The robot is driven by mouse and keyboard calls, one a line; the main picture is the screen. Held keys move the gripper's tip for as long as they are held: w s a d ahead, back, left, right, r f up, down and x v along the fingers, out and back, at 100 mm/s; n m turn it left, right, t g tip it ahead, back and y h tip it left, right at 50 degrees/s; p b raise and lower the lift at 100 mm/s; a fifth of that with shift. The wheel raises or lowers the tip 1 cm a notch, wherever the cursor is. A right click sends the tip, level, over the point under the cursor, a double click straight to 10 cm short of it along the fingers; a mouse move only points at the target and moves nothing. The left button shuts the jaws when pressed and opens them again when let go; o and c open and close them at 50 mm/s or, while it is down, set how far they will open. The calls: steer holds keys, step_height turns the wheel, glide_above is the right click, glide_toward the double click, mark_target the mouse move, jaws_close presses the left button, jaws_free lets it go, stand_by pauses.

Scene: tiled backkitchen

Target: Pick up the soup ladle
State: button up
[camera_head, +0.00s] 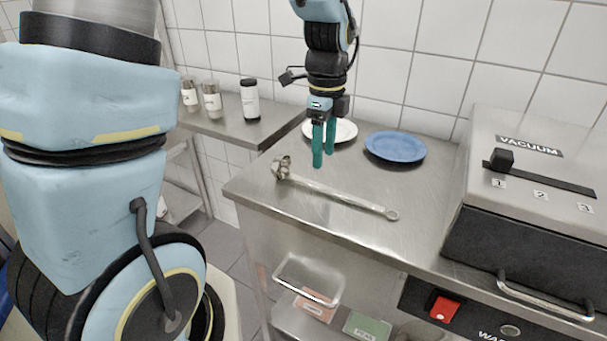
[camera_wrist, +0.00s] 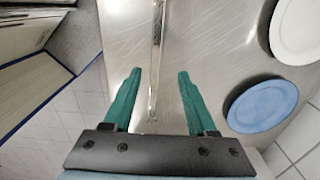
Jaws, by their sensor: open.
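The metal soup ladle (camera_head: 335,192) lies on the steel counter. In the head view its bowl is at the left near the counter edge, and its handle runs right and toward the front to a ring end. My gripper (camera_head: 324,158) points down with green fingers apart and empty, above the counter and behind the ladle's bowl end in the picture. In the wrist view the ladle's thin handle (camera_wrist: 157,45) runs upward in the picture, between the spread fingertips of my gripper (camera_wrist: 157,72). No finger visibly touches it.
A white plate (camera_head: 343,131) and a blue plate (camera_head: 395,147) lie behind the ladle. A vacuum machine (camera_head: 530,205) stands at the right. Several jars, one a black-capped bottle (camera_head: 250,100), stand on a side table. The counter (camera_head: 300,215) is bare around the ladle.

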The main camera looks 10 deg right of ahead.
mark_target(322, 187)
step_height(322, 187, down, 2)
steer(key=f+p, duration=0.1)
steer(key=f, duration=0.1)
steer(key=s+f+p, duration=0.1)
steer(key=f, duration=0.1)
steer(key=shift+a+f, duration=0.15)
steer(key=shift+f, duration=0.1)
steer(key=shift+w+f, duration=0.1)
steer(key=shift+f, duration=0.4)
jaws_close()
